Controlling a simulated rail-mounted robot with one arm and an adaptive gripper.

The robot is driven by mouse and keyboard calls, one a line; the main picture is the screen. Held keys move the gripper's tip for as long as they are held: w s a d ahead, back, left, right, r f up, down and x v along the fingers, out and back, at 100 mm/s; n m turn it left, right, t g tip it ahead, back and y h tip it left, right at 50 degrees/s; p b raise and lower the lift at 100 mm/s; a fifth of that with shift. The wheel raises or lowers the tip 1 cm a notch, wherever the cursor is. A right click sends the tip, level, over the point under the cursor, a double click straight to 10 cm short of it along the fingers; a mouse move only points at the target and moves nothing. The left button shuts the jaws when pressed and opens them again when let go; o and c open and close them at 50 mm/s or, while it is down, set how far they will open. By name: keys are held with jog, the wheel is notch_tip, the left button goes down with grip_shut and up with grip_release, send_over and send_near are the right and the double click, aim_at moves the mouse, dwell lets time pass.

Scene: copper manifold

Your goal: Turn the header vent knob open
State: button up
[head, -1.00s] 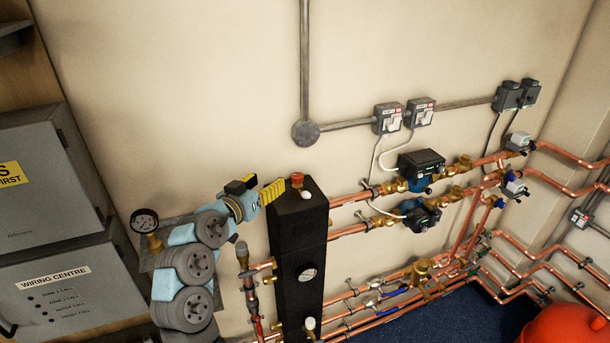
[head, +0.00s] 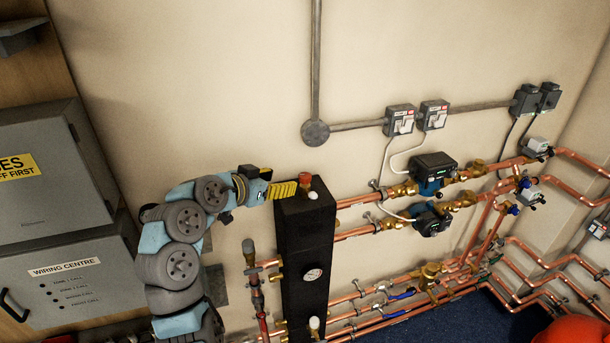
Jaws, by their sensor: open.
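The header is a tall black box (head: 304,262) standing against the wall. A red vent knob (head: 304,178) sits on its top, with a small white cap (head: 313,196) in front of it. My gripper (head: 294,189) reaches in from the left, roughly level, with its yellow fingers over the left part of the header's top. The fingertips are right beside the knob; I cannot tell whether they touch it. The gripper is open, but the gap between its fingers does not show from this angle. The knob's lower left side is partly hidden.
A dial gauge (head: 313,274) is on the header's front. Copper pipes with pumps (head: 432,168) run to the right, and a vertical pipe (head: 254,285) stands left of the header. Grey cabinets (head: 65,285) are at far left.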

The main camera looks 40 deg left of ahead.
aim_at(302, 177)
jog(key=p+x, duration=0.1)
jog(key=x, duration=1)
jog(key=shift+s, duration=0.1)
jog(key=shift+f, duration=0.1)
grip_shut()
